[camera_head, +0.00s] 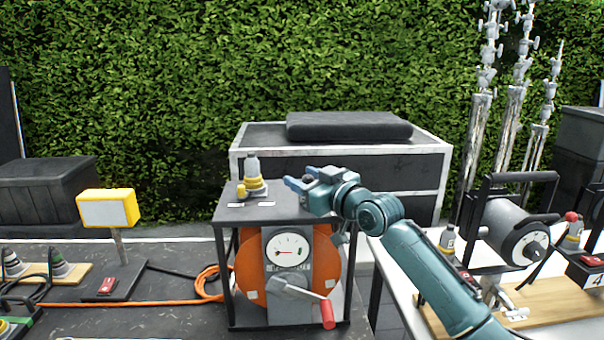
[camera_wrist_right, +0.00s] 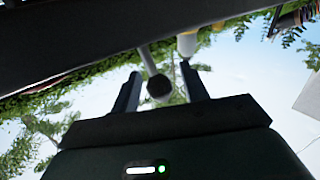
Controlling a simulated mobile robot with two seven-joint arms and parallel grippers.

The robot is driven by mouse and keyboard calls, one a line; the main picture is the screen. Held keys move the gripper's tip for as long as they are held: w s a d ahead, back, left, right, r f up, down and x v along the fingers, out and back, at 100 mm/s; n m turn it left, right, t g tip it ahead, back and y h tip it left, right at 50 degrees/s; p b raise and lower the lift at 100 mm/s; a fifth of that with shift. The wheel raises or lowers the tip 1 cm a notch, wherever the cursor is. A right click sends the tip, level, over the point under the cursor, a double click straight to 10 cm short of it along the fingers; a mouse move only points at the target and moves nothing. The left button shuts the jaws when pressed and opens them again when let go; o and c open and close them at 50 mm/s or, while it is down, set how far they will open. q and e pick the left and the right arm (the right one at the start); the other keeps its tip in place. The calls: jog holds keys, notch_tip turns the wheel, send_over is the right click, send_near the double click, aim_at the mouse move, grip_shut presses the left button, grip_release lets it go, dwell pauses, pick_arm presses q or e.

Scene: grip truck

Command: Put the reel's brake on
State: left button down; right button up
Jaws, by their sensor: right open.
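The cable reel has an orange drum (camera_head: 247,268) in a black frame, with a round gauge (camera_head: 288,251) and a crank with a red handle (camera_head: 327,314) on its front. On its dark top plate (camera_head: 290,214) stands a grey post with a yellow base (camera_head: 253,172), with a small yellow knob beside it. My right gripper (camera_head: 300,179) is open, just right of this post and apart from it, pointing left. In the right wrist view, a grey rod with a dark round end (camera_wrist_right: 158,88) shows between the fingers; I cannot tell whether it touches them. My left gripper is out of view.
A yellow-framed lamp (camera_head: 108,208) and orange cable (camera_head: 205,285) are left of the reel. A dark case (camera_head: 341,163) stands behind. On the right table are a grey drum in a black frame (camera_head: 508,228) and small bottle-like items. Metal stands (camera_head: 508,120) rise behind.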

jog(key=shift+w+a, duration=0.3)
jog(key=shift+w, duration=0.1)
jog(key=shift+c, duration=0.6)
grip_shut()
